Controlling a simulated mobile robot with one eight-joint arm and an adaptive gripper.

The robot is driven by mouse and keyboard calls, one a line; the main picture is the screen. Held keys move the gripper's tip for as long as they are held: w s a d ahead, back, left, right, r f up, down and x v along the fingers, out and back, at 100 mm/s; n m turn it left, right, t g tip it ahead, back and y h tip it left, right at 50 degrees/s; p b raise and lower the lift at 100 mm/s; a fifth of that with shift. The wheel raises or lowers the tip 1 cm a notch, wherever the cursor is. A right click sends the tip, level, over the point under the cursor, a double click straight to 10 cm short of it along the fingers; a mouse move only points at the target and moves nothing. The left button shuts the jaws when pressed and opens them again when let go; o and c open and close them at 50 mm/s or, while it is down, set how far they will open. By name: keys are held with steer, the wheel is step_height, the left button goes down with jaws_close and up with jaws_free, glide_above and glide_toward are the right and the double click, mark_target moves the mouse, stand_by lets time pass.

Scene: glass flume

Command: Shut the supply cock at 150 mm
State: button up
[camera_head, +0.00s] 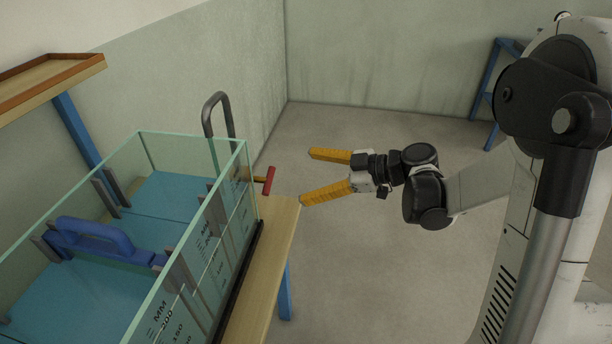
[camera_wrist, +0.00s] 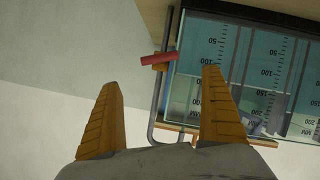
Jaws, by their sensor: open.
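In the wrist view the red handle (camera_wrist: 158,59) lies across the grey pipe (camera_wrist: 155,110), slightly tilted. My gripper (camera_head: 308,176) is open and empty, right of the handle and apart from it. In the wrist view the handle shows just beyond the gap between my fingertips (camera_wrist: 162,78). Blue water (camera_head: 170,200) stands in the flume. Millimetre scales (camera_wrist: 217,63) mark the glass; I cannot read the water level against them surely.
A blue gate with a handle (camera_head: 90,235) spans the flume. The grey pipe (camera_head: 209,115) arches over the glass end. The wooden bench edge (camera_head: 283,225) runs below the cock. A wooden shelf (camera_head: 50,80) hangs at left. The floor around my gripper is clear.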

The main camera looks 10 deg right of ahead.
mark_target(271, 180)
steer(key=w+a+f+h, duration=0.1)
steer(key=w+a, duration=0.1)
steer(key=a, duration=0.1)
steer(key=w+a+f+h+p, duration=0.1)
steer(key=a+f+h, duration=0.1)
steer(key=a, duration=0.1)
steer(key=w+a+f+m+h+p, duration=0.1)
steer(key=w+a+f, duration=0.1)
steer(key=a, duration=0.2)
steer(key=shift+w+f+h, duration=0.1)
steer(key=shift+w+h, duration=0.2)
steer(key=shift+h, duration=0.1)
steer(key=c, duration=1.2)
